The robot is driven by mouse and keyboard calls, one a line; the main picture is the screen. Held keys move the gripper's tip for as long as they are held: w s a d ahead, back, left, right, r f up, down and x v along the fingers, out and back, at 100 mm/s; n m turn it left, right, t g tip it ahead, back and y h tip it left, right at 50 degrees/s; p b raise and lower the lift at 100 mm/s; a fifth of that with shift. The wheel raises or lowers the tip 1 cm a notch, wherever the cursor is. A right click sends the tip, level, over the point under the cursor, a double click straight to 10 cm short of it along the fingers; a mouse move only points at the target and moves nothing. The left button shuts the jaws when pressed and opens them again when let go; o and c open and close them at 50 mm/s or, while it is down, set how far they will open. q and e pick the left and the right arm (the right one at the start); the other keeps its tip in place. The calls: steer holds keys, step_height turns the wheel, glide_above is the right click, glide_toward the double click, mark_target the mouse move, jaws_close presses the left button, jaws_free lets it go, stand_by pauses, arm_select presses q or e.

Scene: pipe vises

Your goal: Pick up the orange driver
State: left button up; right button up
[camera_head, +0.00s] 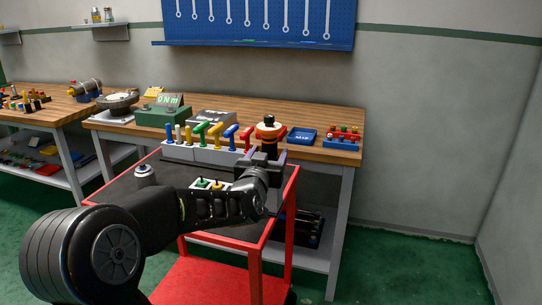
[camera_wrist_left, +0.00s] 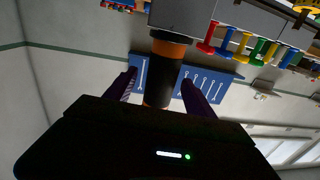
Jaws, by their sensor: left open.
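The orange driver (camera_head: 268,131), a thick black handle with orange bands, stands upright at the right end of the row of tools. In the left wrist view the driver (camera_wrist_left: 168,48) appears upside down, running down between my two fingers. My left gripper (camera_head: 267,153) is open in front of the driver in the head view, hiding its lower part. In the left wrist view the gripper's fingers (camera_wrist_left: 159,80) lie on either side of the black handle end, with gaps showing. My right gripper is not in view.
A pale rack (camera_head: 205,153) holds several coloured T-handled tools close to the left of the driver. A red-framed cart (camera_head: 291,188) stands in front.

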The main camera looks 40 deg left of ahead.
arm_select(q)
steer(key=x, duration=0.4)
steer(key=shift+w, duration=0.4)
steer(key=shift+c, duration=0.4)
jaws_close()
stand_by(0.3)
steer(key=shift+r, duration=0.15)
